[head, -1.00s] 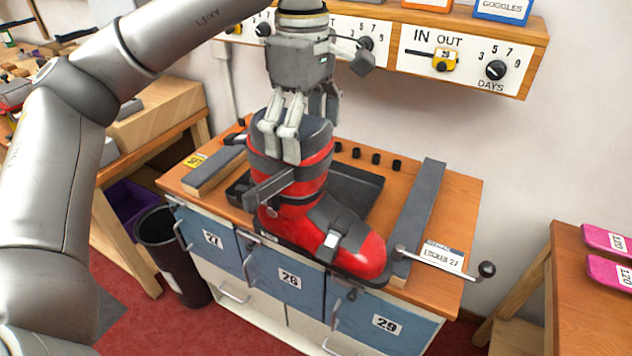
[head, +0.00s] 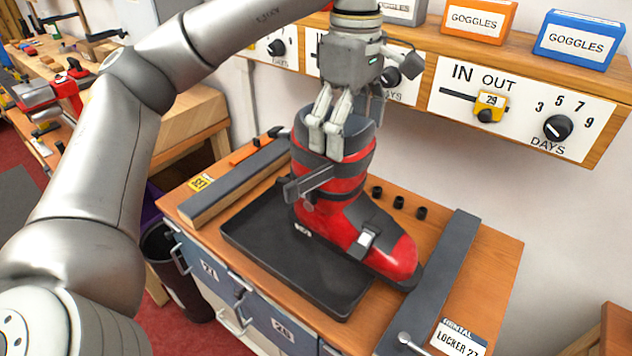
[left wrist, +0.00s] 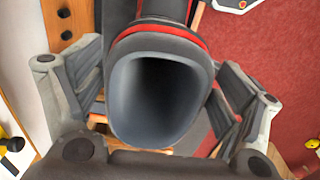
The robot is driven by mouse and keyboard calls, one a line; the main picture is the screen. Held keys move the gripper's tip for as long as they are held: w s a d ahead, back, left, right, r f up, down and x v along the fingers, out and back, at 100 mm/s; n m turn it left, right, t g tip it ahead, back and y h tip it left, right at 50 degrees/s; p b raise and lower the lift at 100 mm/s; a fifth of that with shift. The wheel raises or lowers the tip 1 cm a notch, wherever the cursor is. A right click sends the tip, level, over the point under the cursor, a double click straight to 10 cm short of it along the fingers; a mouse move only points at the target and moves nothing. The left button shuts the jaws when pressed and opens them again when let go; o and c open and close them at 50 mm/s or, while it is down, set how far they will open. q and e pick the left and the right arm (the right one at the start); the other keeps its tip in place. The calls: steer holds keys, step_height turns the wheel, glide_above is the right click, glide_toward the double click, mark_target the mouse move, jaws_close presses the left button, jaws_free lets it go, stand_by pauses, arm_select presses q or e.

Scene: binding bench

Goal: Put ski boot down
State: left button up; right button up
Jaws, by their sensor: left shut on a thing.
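A red and black ski boot (head: 345,205) is upright above the black tray (head: 262,262) on the wooden bench top, its toe pointing to the lower right. Whether its sole touches the tray or bench I cannot tell. My left gripper (head: 336,135) comes down from above and is shut on the boot's upper cuff. In the left wrist view the cuff's open top (left wrist: 160,98) sits between the two fingers (left wrist: 158,95). My right gripper is not in view.
Dark padded rails flank the tray, one left (head: 235,182) and one right (head: 440,270). Several black pegs (head: 400,201) stand behind the boot. A locker card (head: 458,338) lies at the front right. A shelf with dials and goggles boxes (head: 478,20) hangs behind.

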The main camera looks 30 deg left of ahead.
arm_select(q)
steer(key=w+a, duration=0.1)
steer(key=a, duration=0.1)
steer(key=w+a+f+p, duration=0.1)
steer(key=a, duration=0.1)
steer(key=w+a+f, duration=0.1)
steer(key=shift+w+a+f, duration=0.15)
steer(key=shift+a+f, duration=0.1)
steer(key=shift+a, duration=0.15)
steer(key=w+a+f+p, duration=0.3)
steer(key=a+f, duration=0.1)
steer(key=f, duration=0.5)
steer(key=shift+a+f, duration=0.3)
steer(key=shift+a, duration=0.1)
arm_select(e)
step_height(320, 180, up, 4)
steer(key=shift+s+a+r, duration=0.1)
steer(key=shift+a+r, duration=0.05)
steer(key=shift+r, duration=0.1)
arm_select(q)
steer(key=o, duration=1.8)
steer(key=shift+f, duration=0.2)
steer(key=shift+o, duration=0.2)
steer(key=shift+s, duration=0.1)
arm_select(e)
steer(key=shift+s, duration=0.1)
